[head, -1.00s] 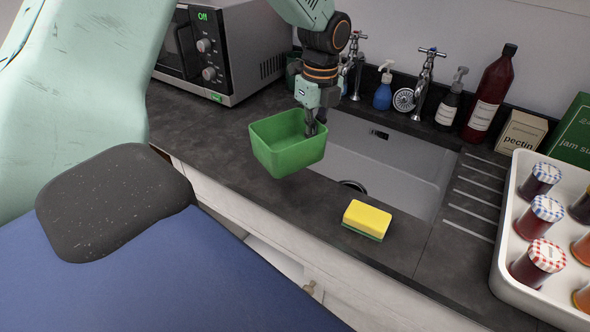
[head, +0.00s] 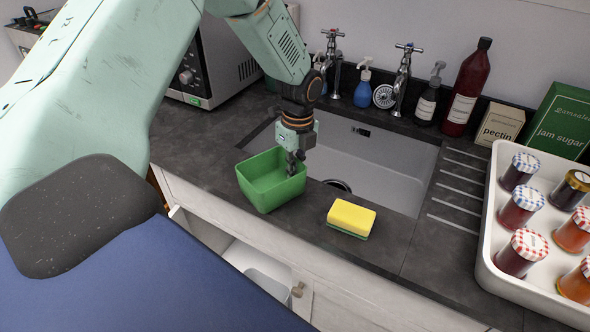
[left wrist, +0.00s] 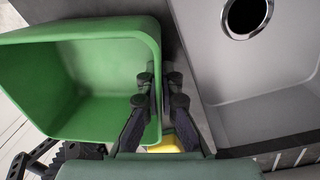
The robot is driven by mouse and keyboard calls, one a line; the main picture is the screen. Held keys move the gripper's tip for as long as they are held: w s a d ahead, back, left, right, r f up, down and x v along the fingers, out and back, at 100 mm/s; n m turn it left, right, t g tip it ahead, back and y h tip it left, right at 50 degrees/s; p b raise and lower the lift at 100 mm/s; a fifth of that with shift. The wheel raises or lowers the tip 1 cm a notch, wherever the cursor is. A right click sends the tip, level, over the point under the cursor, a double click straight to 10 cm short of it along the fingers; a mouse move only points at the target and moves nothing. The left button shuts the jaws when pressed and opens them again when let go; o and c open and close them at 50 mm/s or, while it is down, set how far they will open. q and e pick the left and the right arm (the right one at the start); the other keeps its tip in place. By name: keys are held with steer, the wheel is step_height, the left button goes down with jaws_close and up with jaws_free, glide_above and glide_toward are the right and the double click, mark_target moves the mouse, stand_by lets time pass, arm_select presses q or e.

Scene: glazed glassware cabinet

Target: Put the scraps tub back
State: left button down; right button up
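The green scraps tub (head: 256,194) is an open, empty box, upright at the counter's front edge, left of the sponge. It also shows in the left wrist view (left wrist: 60,75), filling the left side. My left gripper (head: 295,160) comes down from above and is shut on the tub's sink-side wall. In the left wrist view its fingers (left wrist: 161,95) lie on either side of that wall, one inside the tub. I cannot tell whether the tub's base touches the counter.
The yellow sponge (head: 351,216) lies on the counter (head: 385,245) before the sink (head: 375,165). Below, a cupboard with a knobbed door (head: 297,290) stands open, with a pale container (head: 266,284) partly visible. A jar tray (head: 490,245) is right; the microwave (head: 215,60) stands back left.

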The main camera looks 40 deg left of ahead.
arm_select(q)
steer(key=shift+s, duration=0.1)
steer(key=shift+s+f, duration=0.1)
steer(key=c, duration=2)
jaws_free()
steer(key=shift+a, duration=0.1)
steer(key=o, duration=0.5)
